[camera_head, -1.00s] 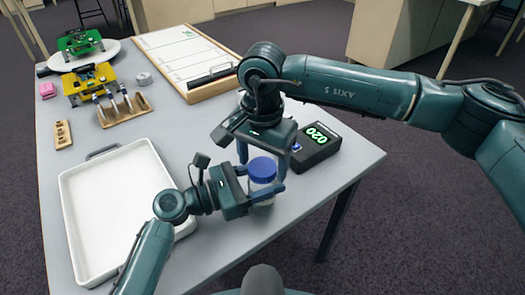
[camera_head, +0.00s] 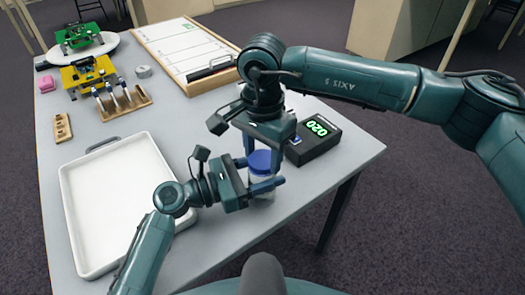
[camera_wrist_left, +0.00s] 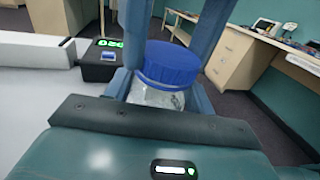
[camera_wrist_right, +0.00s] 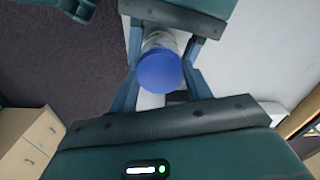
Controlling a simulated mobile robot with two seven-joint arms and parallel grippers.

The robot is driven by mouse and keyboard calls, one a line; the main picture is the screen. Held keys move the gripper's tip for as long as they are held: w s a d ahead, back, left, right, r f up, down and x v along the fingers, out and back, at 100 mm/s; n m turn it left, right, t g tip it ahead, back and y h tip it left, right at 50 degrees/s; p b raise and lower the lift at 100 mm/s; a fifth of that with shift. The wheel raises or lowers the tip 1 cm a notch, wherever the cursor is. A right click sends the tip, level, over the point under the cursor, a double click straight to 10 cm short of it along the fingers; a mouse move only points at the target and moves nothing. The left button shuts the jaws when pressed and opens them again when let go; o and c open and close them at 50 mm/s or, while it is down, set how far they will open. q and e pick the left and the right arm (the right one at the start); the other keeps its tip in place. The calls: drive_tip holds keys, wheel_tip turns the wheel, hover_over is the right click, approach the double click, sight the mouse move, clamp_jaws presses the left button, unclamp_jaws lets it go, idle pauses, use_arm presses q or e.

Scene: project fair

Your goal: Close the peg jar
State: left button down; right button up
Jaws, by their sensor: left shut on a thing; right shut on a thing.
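The peg jar (camera_head: 263,184) is a small clear jar with a blue lid (camera_head: 263,160) on its top, near the table's right front part. My left gripper (camera_head: 263,177) is shut around the jar's body from the left. My right gripper (camera_head: 263,158) points down from above, its fingers on both sides of the lid. In the left wrist view the lid (camera_wrist_left: 168,65) sits level on the clear jar (camera_wrist_left: 155,97). In the right wrist view the lid (camera_wrist_right: 160,71) lies between the fingers. The jar's contents and base are mostly hidden.
A black box with a green number display (camera_head: 313,140) stands just behind the jar. A white tray (camera_head: 78,262) lies at the left. A wooden rack (camera_head: 125,106), a yellow device (camera_head: 90,76) and a whiteboard (camera_head: 172,43) are farther back. The table's right edge is near.

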drive_tip(key=m, duration=0.8)
drive_tip(key=shift+m, duration=0.3)
drive_tip(key=m, duration=0.7)
drive_tip(key=shift+m, duration=0.3)
drive_tip(key=o, duration=1.2)
drive_tip(key=shift+c, duration=0.2)
drive_tip(key=shift+r, duration=0.1)
wheel_tip(320, 180, up, 12)
